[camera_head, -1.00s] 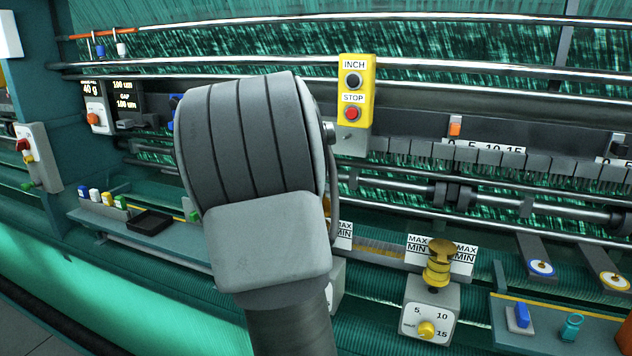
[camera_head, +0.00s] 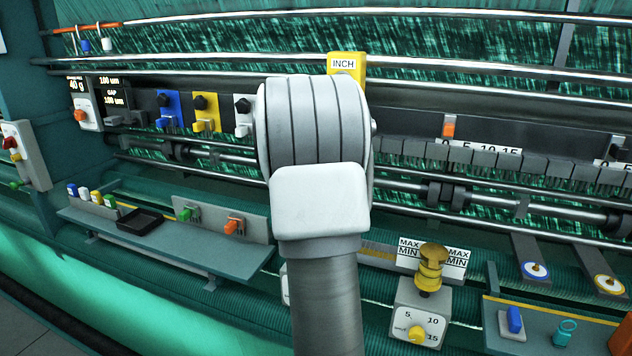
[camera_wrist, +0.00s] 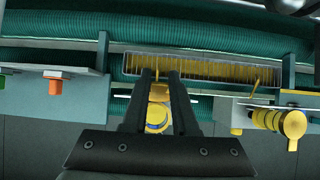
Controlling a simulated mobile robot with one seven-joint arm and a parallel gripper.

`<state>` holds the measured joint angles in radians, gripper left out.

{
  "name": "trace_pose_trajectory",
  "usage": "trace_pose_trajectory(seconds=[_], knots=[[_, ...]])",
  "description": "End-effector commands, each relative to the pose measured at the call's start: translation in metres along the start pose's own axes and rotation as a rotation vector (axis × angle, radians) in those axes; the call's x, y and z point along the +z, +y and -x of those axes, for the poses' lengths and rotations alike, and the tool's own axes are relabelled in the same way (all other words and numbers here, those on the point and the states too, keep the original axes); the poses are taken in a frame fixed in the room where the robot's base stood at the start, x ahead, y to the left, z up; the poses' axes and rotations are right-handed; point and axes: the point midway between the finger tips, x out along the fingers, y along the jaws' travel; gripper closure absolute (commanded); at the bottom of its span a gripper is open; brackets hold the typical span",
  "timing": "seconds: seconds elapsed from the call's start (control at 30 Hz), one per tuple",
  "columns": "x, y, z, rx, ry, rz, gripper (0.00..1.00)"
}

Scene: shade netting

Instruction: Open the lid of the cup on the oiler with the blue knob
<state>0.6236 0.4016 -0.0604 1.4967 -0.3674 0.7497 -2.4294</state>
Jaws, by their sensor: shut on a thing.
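In the wrist view my gripper (camera_wrist: 160,76) has its two dark fingers closed around the brass cup (camera_wrist: 159,92) of an oiler. A blue part, apparently the blue knob (camera_wrist: 156,127), shows just below the cup between the fingers. I cannot tell whether the lid is raised. In the head view my arm hides the gripper and almost all of this oiler. A second oiler with a yellow knob (camera_head: 416,334) stands to the right, its brass cup (camera_head: 431,268) upright; it also shows at the right of the wrist view (camera_wrist: 280,122).
A tray of yellow bristles (camera_wrist: 205,68) lies just beyond the fingers. A shelf with green and orange knobs (camera_head: 170,240) is to the left. A yellow INCH box (camera_head: 344,64) is behind my arm. Another shelf with a blue switch (camera_head: 514,320) is at the lower right.

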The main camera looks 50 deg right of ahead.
Motion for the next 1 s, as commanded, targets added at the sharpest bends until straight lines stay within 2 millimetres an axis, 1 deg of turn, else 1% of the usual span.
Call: trace_pose_trajectory(seconds=[0.3, 0.8, 0.83, 0.97, 1.0], knots=[[0.0039, 0.0002, -0.0067, -0.001, 0.089, -0.002, 1.0], [0.0034, 0.0003, -0.0084, -0.003, 0.107, 0.001, 1.0], [0.0033, 0.0003, -0.0084, -0.003, 0.107, 0.001, 0.69], [0.0038, 0.0002, -0.0082, -0.003, 0.105, 0.001, 0.46], [0.004, 0.0002, -0.0081, -0.002, 0.105, 0.001, 0.43]])
